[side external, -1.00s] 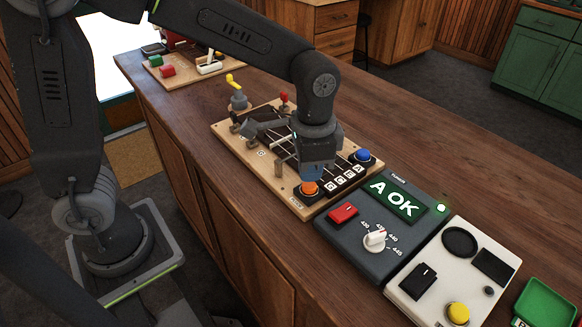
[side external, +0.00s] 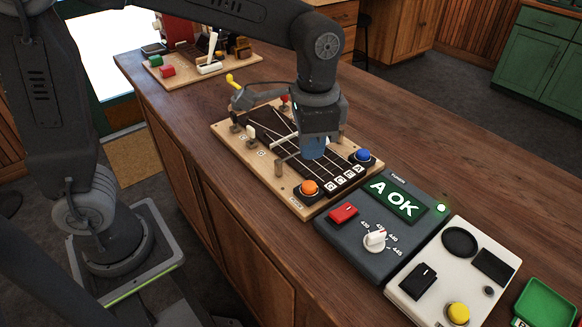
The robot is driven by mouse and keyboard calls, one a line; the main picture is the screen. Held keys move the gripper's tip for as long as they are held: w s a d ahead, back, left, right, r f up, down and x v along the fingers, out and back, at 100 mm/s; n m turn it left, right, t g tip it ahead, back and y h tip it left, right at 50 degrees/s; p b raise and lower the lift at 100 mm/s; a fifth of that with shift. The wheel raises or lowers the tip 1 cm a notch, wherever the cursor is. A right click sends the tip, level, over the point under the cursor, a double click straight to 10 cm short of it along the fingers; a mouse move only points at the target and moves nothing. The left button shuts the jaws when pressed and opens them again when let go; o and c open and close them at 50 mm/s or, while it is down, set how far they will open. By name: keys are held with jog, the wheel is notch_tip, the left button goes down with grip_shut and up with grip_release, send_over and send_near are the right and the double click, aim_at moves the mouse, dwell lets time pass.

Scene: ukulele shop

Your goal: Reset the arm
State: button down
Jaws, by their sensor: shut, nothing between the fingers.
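My gripper (side external: 313,150) hangs below my wrist over the fretboard panel (side external: 228,133) in the side external view. Its blue lower end shows in front of the strings. The fingers are hard to make out, but they look shut and empty. I cannot tell how far the gripper is above the panel. My arm (side external: 318,65) reaches in from the upper left. An orange button (side external: 309,188) is in front of the gripper, and a blue button (side external: 362,155) is to its right.
A dark tuner box (side external: 338,233) reads "A OK", with a red switch (side external: 343,213) and white knob (side external: 375,240). A white pedal (side external: 440,285) and green tray (side external: 545,300) stand nearer. Bare counter (side external: 440,160) lies right.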

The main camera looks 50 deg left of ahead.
dwell(0.3)
jog(key=s+a+r+n+t, duration=0.3)
jog(key=s+a+n+t, duration=0.2)
jog(key=s+a, duration=0.6)
jog(key=shift+s+n+t, duration=0.3)
jog(key=shift+s+n, duration=0.2)
jog(key=shift+s, duration=0.6)
